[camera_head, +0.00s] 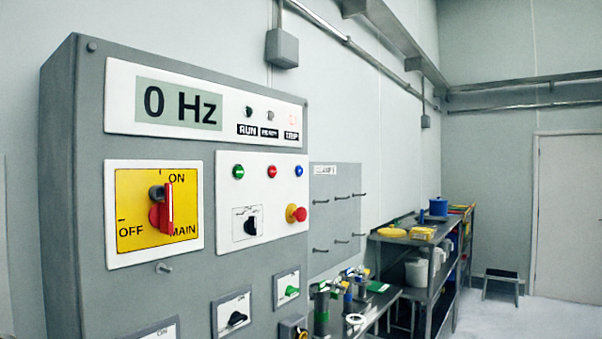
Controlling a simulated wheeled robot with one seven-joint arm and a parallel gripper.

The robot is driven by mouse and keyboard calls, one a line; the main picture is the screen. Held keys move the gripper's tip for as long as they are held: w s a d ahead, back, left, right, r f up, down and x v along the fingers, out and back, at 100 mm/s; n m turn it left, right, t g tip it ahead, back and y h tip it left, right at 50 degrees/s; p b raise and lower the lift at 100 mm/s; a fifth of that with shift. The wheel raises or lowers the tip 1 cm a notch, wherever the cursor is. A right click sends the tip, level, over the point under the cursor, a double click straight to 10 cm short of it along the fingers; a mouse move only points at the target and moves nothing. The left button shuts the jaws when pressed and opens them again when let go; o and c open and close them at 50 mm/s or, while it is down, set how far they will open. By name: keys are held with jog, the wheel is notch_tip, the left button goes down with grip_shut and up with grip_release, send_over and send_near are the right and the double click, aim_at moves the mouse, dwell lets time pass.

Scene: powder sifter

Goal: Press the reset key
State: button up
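A grey control panel (85,230) fills the left of the head view. Its display (178,104) reads 0 Hz. On a white plate to the right are a green button (239,172), a red button (272,171) and a blue button (299,170). No reset label is readable on any of them. Below them are a black selector (250,225) and a red mushroom button (298,214) on a yellow base. The red main switch handle (166,207) stands upright, pointing toward ON. My gripper is not in view.
Lower panel switches include a black one (237,318) and a green one (291,291). A metal bench (388,300) and a shelf rack (440,262) line the wall behind, at the right. A small stool (501,284) stands beyond. The floor at lower right is clear.

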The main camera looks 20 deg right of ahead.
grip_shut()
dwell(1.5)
